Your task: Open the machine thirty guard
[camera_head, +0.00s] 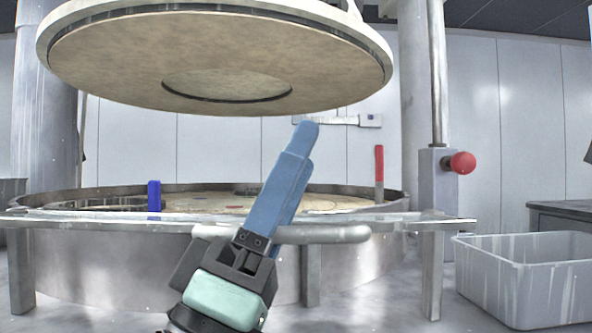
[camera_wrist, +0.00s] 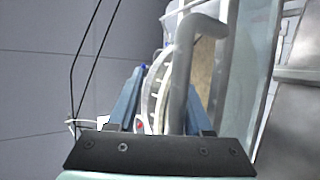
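A grey tubular handle (camera_head: 322,235) sticks out along the front rail (camera_head: 420,221) of the polishing machine, which I take to be the guard. In the wrist view the handle (camera_wrist: 180,75) is bent and runs down between my two blue fingers, nearer the right one. My gripper (camera_head: 306,130) points up and slightly right in front of the rail, overlapping the handle's left part. In the wrist view my gripper (camera_wrist: 162,90) has its fingers apart, with a gap on the left of the handle. Contact with the handle cannot be told. No machine number is readable.
The round upper platen (camera_head: 110,60) hangs above the lower basin (camera_head: 110,262). A blue block (camera_head: 154,196) and a red upright piece (camera_head: 379,165) stand near the basin. A red knob (camera_head: 462,163) is on the right post. A grey bin (camera_head: 530,280) stands at right.

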